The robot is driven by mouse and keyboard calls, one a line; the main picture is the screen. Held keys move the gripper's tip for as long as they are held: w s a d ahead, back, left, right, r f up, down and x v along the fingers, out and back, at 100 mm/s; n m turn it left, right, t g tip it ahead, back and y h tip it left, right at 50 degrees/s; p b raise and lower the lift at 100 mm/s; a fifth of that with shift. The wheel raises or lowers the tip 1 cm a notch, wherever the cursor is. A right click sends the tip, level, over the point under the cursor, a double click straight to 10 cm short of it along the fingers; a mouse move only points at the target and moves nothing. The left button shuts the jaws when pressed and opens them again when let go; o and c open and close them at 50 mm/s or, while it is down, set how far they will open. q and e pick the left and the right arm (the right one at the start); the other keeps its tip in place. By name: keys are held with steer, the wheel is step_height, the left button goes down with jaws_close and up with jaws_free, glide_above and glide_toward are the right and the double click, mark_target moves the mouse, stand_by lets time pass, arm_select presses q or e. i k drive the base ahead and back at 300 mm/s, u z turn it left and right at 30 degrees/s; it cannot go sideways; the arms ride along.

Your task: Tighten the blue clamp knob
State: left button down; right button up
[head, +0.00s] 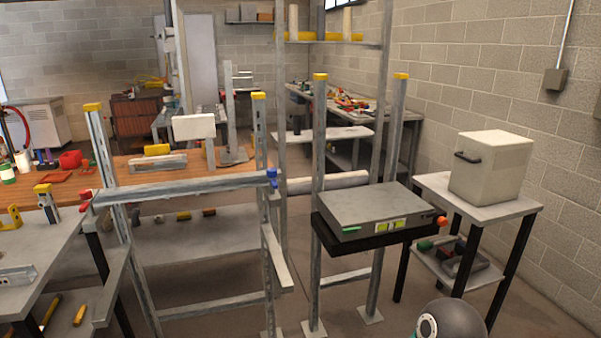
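The blue clamp knob (272,176) is small and sits at the right end of a grey horizontal bar (185,188). The bar spans two upright metal posts with yellow caps, left of the picture's middle. How tight the knob is cannot be seen from here. Neither gripper shows in the head view. A grey rounded part with a pale ring at the bottom edge, right of the middle, looks like a piece of my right arm.
A red knob (86,195) is at the bar's left end. A grey flat box (375,209) with an orange knob (441,220) rests on a frame to the right. A white box (491,166) stands on a side table. Workbenches fill the left; some floor is clear in front.

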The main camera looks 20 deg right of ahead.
mark_target(272, 172)
steer(key=i, duration=1)
steer(key=z, duration=0.05)
